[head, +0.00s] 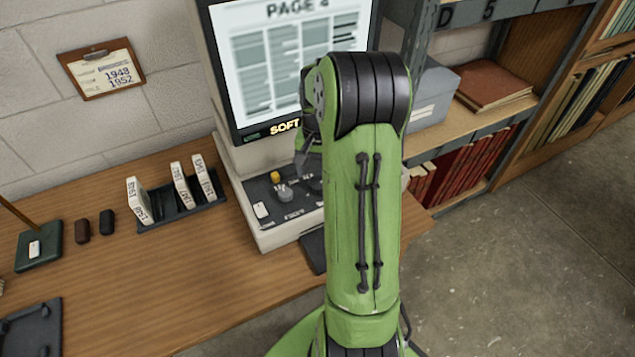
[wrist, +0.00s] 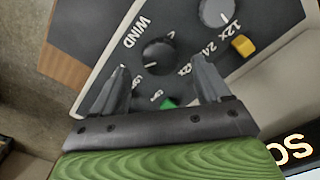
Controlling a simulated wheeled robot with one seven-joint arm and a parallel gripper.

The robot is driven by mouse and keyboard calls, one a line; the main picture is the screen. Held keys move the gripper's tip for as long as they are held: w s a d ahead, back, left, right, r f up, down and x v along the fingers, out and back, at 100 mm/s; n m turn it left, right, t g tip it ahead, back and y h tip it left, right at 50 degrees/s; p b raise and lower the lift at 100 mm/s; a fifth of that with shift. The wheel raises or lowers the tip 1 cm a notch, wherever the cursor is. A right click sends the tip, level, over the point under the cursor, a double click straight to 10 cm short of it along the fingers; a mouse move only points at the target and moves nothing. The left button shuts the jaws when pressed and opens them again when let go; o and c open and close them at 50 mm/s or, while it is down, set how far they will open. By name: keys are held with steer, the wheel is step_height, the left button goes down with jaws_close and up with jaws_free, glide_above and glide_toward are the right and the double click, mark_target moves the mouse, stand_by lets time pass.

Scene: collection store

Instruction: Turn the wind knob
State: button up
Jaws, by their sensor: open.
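The wind knob (wrist: 157,55) is a round black dial with a pale pointer line, next to the printed word WIND on the dark panel in the wrist view. My gripper (wrist: 160,68) is open, with one finger on each side of the knob's near edge. I cannot tell whether the fingers touch it. In the head view the wind knob is hidden behind my arm, and only a dark part of my gripper shows beside the reader (head: 262,228).
A grey knob (wrist: 215,12), a yellow button (wrist: 243,45) and a green button (wrist: 168,103) lie close by on the panel. The reader's lit screen (head: 285,60) reads PAGE 4 and SOFT. A rack (head: 180,218) of white boxes stands left on the desk.

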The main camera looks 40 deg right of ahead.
mark_target(318, 182)
step_height(318, 182, down, 4)
steer(key=shift+r+b, duration=0.2)
steer(key=shift+b, duration=0.15)
steer(key=shift+r, duration=0.1)
steer(key=c, duration=1)
steer(key=shift+c, duration=0.2)
